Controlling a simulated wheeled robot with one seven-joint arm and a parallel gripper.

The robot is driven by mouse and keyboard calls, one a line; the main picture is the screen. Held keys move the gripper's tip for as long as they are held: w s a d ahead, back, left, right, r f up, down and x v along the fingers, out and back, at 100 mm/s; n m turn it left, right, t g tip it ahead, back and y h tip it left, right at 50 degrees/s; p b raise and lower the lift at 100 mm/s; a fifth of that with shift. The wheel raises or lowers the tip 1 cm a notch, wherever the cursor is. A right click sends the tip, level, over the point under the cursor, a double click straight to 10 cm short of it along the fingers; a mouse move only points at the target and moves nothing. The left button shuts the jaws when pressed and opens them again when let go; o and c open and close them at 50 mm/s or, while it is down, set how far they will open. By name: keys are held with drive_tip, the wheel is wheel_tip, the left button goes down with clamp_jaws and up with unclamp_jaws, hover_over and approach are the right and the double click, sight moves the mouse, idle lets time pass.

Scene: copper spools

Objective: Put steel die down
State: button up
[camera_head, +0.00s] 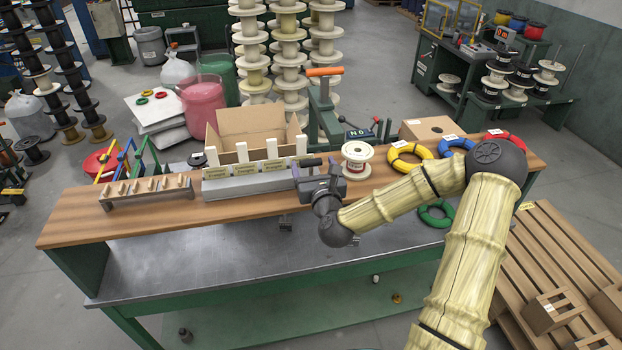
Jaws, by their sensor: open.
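My gripper (304,168) is at the right end of a long grey block (245,186) with white posts and yellowish labels, on the wooden shelf of the workbench. Its jaws are open and point left toward the last white post. I cannot make out a steel die for certain. The gripper body and the posts hide part of the space at the jaws. I cannot tell whether the gripper touches the block.
A white spool (357,160) stands close right of my gripper. An open cardboard box (254,125) and a green lever tool (324,108) stand behind. A pegged rack (147,191) is left. The lower metal top (200,262) is largely clear.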

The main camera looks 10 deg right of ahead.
drive_tip(key=w+p, duration=0.2)
drive_tip(key=w, duration=0.2)
drive_tip(key=shift+w+a+r+p, duration=0.1)
drive_tip(key=shift+w+p, duration=0.05)
drive_tip(key=shift+p, duration=0.15)
drive_tip(key=shift+w, duration=0.3)
clamp_jaws()
